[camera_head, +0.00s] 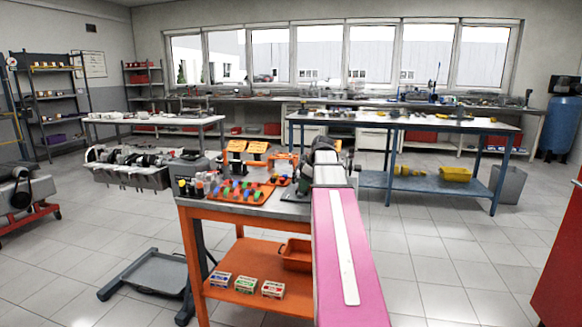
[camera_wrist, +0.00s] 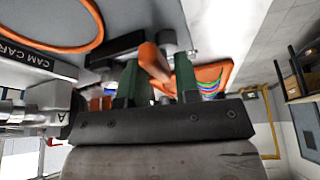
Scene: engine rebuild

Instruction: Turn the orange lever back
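In the wrist view, my gripper (camera_wrist: 158,75) has two green-sided fingers standing apart. The orange lever (camera_wrist: 152,60) is a short bar that shows at the gap between the fingertips, near a grey cylindrical fitting. I cannot tell whether either finger touches it. In the head view, my pink arm reaches over the orange workbench (camera_head: 232,213) and its wrist hides the fingertips. An orange fixture (camera_head: 283,156) shows just left of the wrist; I cannot make out the lever there.
An orange tray (camera_head: 243,193) with coloured pieces and orange stands (camera_head: 246,147) is on the bench left of my wrist. A label reading "CAM CAR..." (camera_wrist: 38,62) and an orange ring (camera_wrist: 92,40) show in the wrist view.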

